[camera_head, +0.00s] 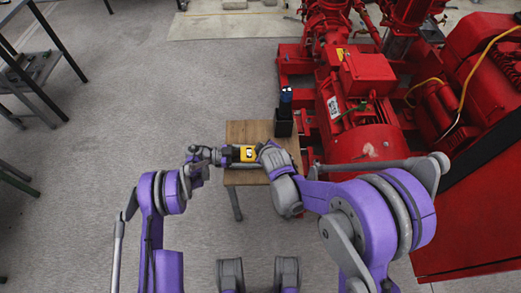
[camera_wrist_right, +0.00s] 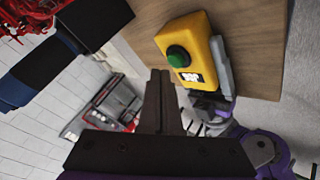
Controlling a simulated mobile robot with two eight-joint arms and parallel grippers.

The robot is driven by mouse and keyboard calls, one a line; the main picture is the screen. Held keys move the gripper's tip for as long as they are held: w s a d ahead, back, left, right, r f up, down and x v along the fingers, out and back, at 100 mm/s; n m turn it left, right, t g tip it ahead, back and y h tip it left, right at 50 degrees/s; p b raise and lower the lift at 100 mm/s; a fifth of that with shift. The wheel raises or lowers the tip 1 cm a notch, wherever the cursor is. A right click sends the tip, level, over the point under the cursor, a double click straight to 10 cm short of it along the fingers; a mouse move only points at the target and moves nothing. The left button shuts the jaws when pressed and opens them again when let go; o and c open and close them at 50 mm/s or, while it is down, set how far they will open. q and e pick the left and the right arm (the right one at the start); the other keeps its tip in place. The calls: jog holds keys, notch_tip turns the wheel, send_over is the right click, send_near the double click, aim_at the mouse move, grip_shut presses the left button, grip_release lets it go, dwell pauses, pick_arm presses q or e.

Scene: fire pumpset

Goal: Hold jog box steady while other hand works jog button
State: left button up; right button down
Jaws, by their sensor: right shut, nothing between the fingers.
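The yellow jog box (camera_head: 245,154) is over the small wooden table in the head view. In the right wrist view the jog box (camera_wrist_right: 205,55) shows its round green button (camera_wrist_right: 178,56) and a black-and-white label. My left gripper (camera_head: 228,154) is at the box's left end. A grey finger lies along the box's side in the right wrist view, and the grip appears closed on it; the other finger is mostly hidden. My right gripper (camera_wrist_right: 160,98) is shut and empty, its tips beside the box, below and left of the button, apart from it.
The wooden table (camera_head: 245,178) has a black holder (camera_head: 284,124) with a blue-topped item (camera_head: 286,95) at its back right. The red pumpset (camera_head: 360,120) stands close on the right. A dark metal rack (camera_head: 45,75) is at far left. The floor between is clear.

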jog(key=shift+r, duration=0.15)
notch_tip(320, 180, up, 5)
jog(key=shift+f, duration=0.1)
dwell(0.6)
dwell(0.3)
pick_arm(q)
jog(key=o, duration=1)
jog(key=shift+c, duration=0.2)
